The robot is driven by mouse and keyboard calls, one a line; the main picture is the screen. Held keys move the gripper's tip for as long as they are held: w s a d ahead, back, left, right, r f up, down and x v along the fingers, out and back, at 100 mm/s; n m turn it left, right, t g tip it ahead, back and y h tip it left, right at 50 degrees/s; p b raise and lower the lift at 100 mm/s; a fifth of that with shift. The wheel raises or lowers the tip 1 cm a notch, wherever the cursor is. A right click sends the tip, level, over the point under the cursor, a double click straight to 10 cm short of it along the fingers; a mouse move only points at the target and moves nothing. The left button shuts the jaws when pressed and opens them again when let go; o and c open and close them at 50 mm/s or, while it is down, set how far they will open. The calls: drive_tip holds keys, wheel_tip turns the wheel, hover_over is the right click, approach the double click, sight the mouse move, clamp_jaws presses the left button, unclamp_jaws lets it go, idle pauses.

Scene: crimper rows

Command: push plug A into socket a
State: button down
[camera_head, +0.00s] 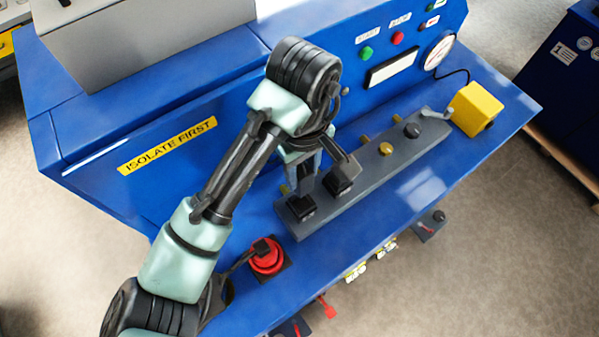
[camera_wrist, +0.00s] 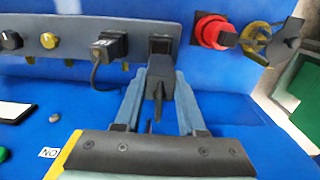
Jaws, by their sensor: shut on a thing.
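My gripper (camera_wrist: 160,84) is shut on a black plug (camera_wrist: 160,76), with a cable trailing back from it toward the wrist. Just beyond the plug is a black square socket (camera_wrist: 161,46) at the end of a grey strip. Its dark opening shows past the plug, so the plug does not fill it; I cannot tell whether they touch. In the head view my gripper (camera_head: 300,188) is over the near end of the strip, beside that socket (camera_head: 301,208), and the held plug is mostly hidden. No letters on plug or socket are readable.
A second socket (camera_wrist: 113,42) beside it holds a black plug with a looping cable. Yellow and black knobs follow along the grey strip (camera_head: 365,160). A red knob (camera_head: 266,256) stands near the front edge. A yellow box (camera_head: 475,108) sits at the strip's far end.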

sight(303, 186)
drive_tip(key=shift+a+r, duration=0.15)
drive_tip(key=shift+r, duration=0.05)
drive_tip(key=shift+d, duration=0.3)
drive_tip(key=shift+r+p, duration=0.1)
drive_tip(key=shift+p, duration=0.3)
drive_tip(key=shift+a+f+b, duration=0.15)
drive_tip(key=shift+f+b, duration=1.8)
drive_tip(key=shift+f, duration=1.05)
drive_tip(key=shift+p, duration=0.75)
drive_tip(key=shift+f+b, duration=0.9)
drive_tip(key=shift+f, duration=0.8)
